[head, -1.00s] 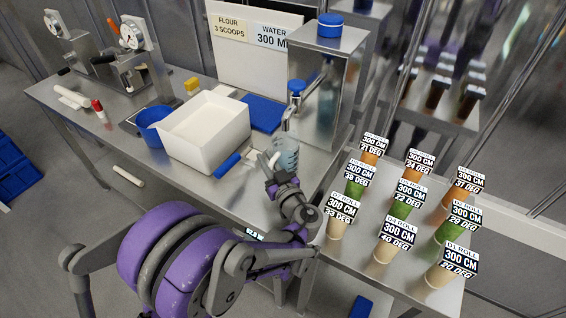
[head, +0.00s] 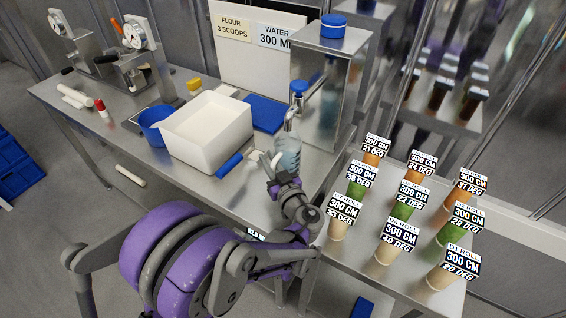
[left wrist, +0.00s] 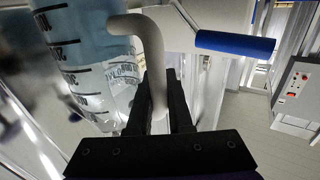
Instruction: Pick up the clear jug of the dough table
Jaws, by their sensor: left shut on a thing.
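The clear jug (head: 288,156) stands upright under the blue-topped tap at the right end of the steel dough table (head: 235,200). In the left wrist view the jug (left wrist: 88,65) shows dark measuring marks and a bluish tint at upper left. Its pale handle (left wrist: 153,60) runs down between the black fingers of my left gripper (left wrist: 160,105). The left gripper (head: 274,172) is shut on the handle, on the near side of the jug. Whether the jug's base touches the table is hard to tell. My right gripper is not in view.
A white bin (head: 205,131) and a blue-handled tool (head: 231,164) lie left of the jug. A steel water tank (head: 325,95) with a tap (head: 298,88) stands behind it. Several labelled rolls (head: 390,245) stand on a side table at right.

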